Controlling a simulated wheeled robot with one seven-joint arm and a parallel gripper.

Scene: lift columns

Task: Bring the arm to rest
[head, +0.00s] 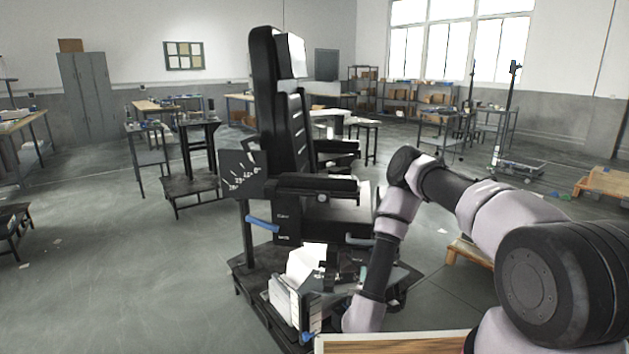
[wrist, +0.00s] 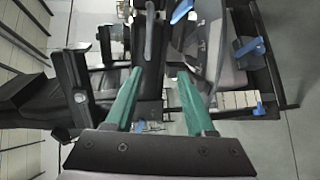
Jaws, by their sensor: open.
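My arm (head: 480,200) reaches from the lower right toward the middle of the head view. It bends at a raised elbow and its forearm drops down in front of the seat. In the wrist view my gripper (wrist: 160,74) shows as two green fingers, spread apart with nothing held between them. Behind the fingers lie parts of the black chair (head: 290,130) and its blue levers, seen from above. I cannot tell whether the fingertips touch anything. In the head view the fingers are not clear among the dark and white parts near the chair's foot.
The chair stands on a low black platform (head: 250,283), close to my forearm. A wooden pallet (head: 606,183) is at the right. The floor at left is mostly open; benches and shelves stand farther back.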

